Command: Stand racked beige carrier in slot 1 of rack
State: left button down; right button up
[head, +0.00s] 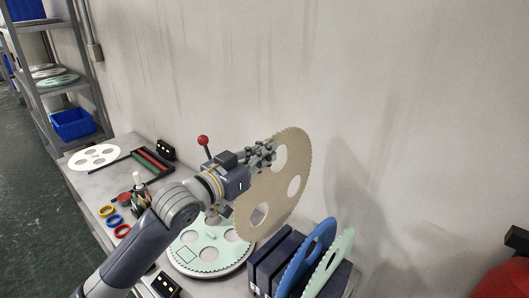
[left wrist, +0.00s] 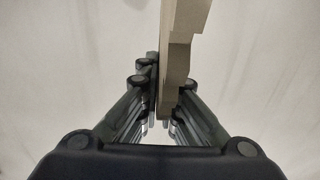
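The beige carrier (head: 272,190) is a thin toothed disc with large round holes. My left gripper (head: 264,154) is shut on its upper-left rim and holds it upright in the air. In the left wrist view the carrier (left wrist: 174,75) shows edge-on between the fingers (left wrist: 162,105). The dark blue rack (head: 268,262) stands below and to the right of the carrier, on the bench. A blue carrier (head: 306,255) and a pale green carrier (head: 332,264) stand upright in its right part. The left part of the rack shows no carrier. My right gripper is out of view.
A round plate with a pale green carrier (head: 208,262) lies below my left gripper. A red-knobbed lever (head: 203,141) stands behind. Coloured rings (head: 113,220), a white disc (head: 94,157) and a dark tray (head: 150,162) lie on the bench's left. A wall runs close behind.

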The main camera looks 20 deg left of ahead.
aim_at(265, 172)
pick_arm(q)
jog(key=shift+r, duration=0.15)
jog(key=shift+f+b, duration=0.5)
jog(key=shift+f, duration=0.45)
jog(key=shift+f+b, duration=0.95)
jog(key=shift+f, duration=1)
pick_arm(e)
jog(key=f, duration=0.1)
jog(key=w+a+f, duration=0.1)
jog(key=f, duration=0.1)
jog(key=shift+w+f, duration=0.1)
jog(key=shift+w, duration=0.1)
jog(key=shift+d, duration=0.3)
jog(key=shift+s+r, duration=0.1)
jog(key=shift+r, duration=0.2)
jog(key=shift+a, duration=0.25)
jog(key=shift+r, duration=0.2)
